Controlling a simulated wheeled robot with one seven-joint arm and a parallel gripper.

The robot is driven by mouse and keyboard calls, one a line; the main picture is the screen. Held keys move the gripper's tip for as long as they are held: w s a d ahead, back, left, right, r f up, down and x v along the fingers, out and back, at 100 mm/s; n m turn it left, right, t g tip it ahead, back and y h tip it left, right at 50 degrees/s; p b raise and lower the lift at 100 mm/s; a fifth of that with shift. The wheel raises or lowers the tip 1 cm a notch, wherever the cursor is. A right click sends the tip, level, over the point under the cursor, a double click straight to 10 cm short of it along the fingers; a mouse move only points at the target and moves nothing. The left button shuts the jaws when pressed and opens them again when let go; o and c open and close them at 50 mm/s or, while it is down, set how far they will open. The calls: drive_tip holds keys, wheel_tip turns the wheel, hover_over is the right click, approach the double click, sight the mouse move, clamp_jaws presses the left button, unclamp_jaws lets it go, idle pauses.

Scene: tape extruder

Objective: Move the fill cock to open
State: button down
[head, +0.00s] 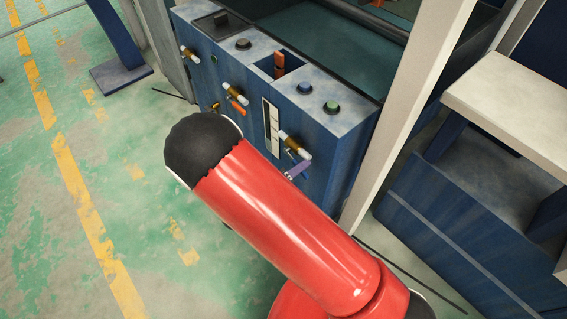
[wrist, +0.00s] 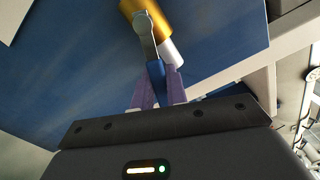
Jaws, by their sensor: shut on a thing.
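A cock with a brass body (head: 290,141) and a white end sticks out from the front of the blue machine, at its right. In the wrist view its brass body (wrist: 146,17) is at the top, with a metal lever (wrist: 146,40) ending in a blue handle (wrist: 156,72). My gripper (wrist: 158,88) has its purple fingers shut around the blue handle. In the head view my gripper (head: 298,171) is a small purple patch below the cock, mostly hidden behind my red arm. No label on the cock can be read, so I cannot confirm it is the fill cock.
Two more cocks are on the same front: one in the middle (head: 234,92) with an orange handle, one at the far left (head: 189,53). A pale post (head: 405,110) stands right of the machine. The green floor (head: 110,230) at left is clear.

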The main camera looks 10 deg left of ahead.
drive_tip(key=shift+r+n, duration=0.15)
drive_tip(key=shift+n, duration=0.25)
drive_tip(key=n, duration=0.1)
drive_tip(key=r+n, duration=0.1)
drive_tip(key=shift+s+d+r+n, duration=0.1)
drive_tip(key=shift+r+n, duration=0.15)
drive_tip(key=shift+n, duration=0.15)
drive_tip(key=c, duration=1.3)
unclamp_jaws()
drive_tip(key=shift+v, duration=4)
drive_tip(key=shift+o, duration=0.3)
drive_tip(key=o, duration=0.5)
